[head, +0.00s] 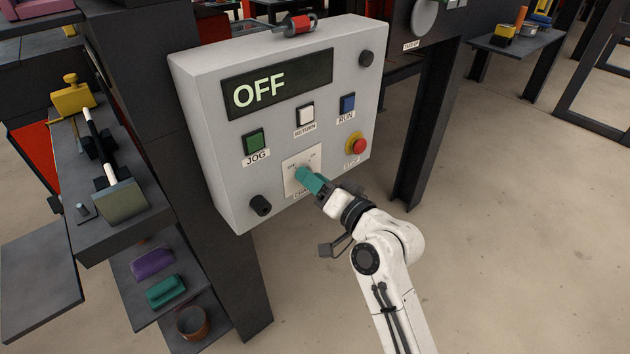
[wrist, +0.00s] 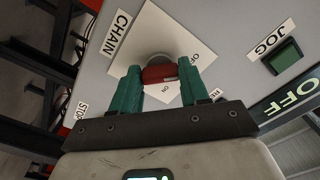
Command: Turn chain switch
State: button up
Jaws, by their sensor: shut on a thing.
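The chain switch is a red knob (wrist: 159,76) on a grey round base, with a white plate (wrist: 146,33) marked ON and OFF behind it. The plate (head: 290,184) also shows low on the control box in the head view, where my fingers hide the knob. My gripper (wrist: 159,70) has teal fingers, one on each side of the knob, and is shut on it. In the head view, my gripper (head: 305,175) reaches the plate from the lower right. The display (head: 277,84) reads OFF.
The grey box also carries a green JOG button (head: 254,142), a white RETURN button (head: 305,115), a blue RUN button (head: 347,104) and a red stop button (head: 356,145). A black knob (head: 260,205) sits at lower left. Shelves stand left; open floor lies right.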

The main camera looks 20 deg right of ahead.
jog(key=shift+f, duration=0.15)
jog(key=o, duration=1.1)
jog(key=shift+c, duration=0.2)
jog(key=v, duration=1)
jog(key=shift+s+d, duration=0.15)
jog(key=shift+s, duration=0.25)
jog(key=s+f+n+g+h+p, duration=0.2)
jog(key=s+f+n+g+p, duration=0.1)
jog(key=s+f+g+p, duration=0.45)
jog(key=s+d+f+n+g+h+p, duration=0.1)
jog(key=s+g, duration=0.3)
jog(key=s, duration=0.6)
jog(key=s+d+f+g+h+p, duration=0.2)
jog(key=s+d+g, duration=0.1)
jog(key=s, duration=0.7)
jog(key=shift+s+d+f+n+g+h, duration=0.2)
jog(key=shift+s+n+g+h, duration=0.2)
jog(key=shift+g, duration=0.45)
